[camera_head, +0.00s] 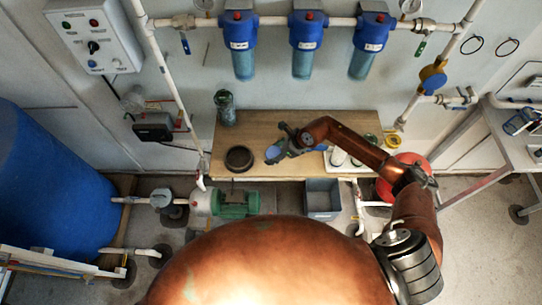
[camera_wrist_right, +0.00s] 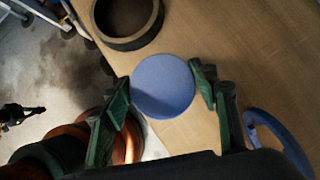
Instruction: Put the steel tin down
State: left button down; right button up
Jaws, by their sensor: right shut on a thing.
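My right gripper (camera_head: 282,150) hangs over the front middle of the wooden table (camera_head: 275,122). It is shut on a round thing with a flat blue top, which I take to be the steel tin (camera_head: 272,153). In the right wrist view the blue disc of the tin (camera_wrist_right: 163,87) sits between the two green-edged fingertips (camera_wrist_right: 165,80), one on each side. The tin's side walls and base are hidden, so I cannot tell whether it touches the table. My left gripper is not in view.
A dark round ring-like bowl (camera_head: 239,158) stands left of the tin, near the table's front edge. A dark-topped jar (camera_head: 226,108) stands at the back left. A white tray (camera_head: 370,167) with small items lies right, partly behind my arm. The table's back middle is clear.

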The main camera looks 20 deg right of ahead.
aim_at(278, 153)
jog(key=shift+w+a+f, duration=0.25)
jog(key=shift+w+f, duration=0.15)
jog(key=shift+f, duration=0.1)
jog(key=shift+w+a+f, duration=0.25)
jog(key=shift+w+f, duration=0.1)
jog(key=shift+f, duration=0.1)
notch_tip(278, 153, down, 3)
jog(key=shift+w+p, duration=0.1)
jog(key=shift+p, duration=0.2)
jog(key=shift+f, duration=0.15)
jog(key=o, duration=1.2)
jog(key=shift+o, duration=0.2)
jog(key=v, duration=1.2)
